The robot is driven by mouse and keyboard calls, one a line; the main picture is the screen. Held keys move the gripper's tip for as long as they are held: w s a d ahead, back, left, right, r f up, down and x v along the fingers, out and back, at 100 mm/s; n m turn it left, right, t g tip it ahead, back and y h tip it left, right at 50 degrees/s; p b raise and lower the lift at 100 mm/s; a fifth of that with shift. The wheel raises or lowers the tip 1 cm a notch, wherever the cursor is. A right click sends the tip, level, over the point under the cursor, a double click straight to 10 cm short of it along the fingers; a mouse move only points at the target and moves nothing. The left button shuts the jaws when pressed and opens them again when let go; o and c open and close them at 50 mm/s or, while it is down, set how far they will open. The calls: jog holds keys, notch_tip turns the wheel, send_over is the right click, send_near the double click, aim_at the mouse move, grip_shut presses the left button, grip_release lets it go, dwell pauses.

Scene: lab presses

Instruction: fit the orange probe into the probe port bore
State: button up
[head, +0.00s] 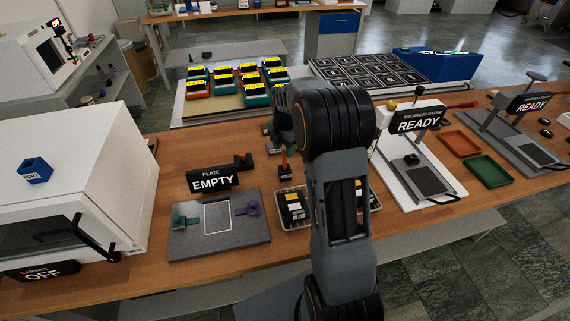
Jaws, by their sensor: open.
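The orange probe (284,161) stands upright in a small dark holder (286,173) on the wooden bench, just left of my arm. My gripper (277,132) is above it and is open. My own wrist and arm hide much of the gripper, and whether the jaws are around the probe's top cannot be told. The blue probe port (36,171), with a "PORT" label, sits on top of the white cabinet at the left. The inside of its bore is too small to make out.
A "PLATE EMPTY" sign (214,179) stands behind a grey plate (190,242). A tray with black-and-yellow items (292,206) is beside my arm. Presses with "READY" signs (419,121) stand at right. The cabinet's handle (92,237) juts out front.

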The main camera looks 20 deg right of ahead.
aim_at(285, 164)
jog(key=shift+f+p, duration=0.6)
jog(key=shift+f, duration=1.85)
grip_shut()
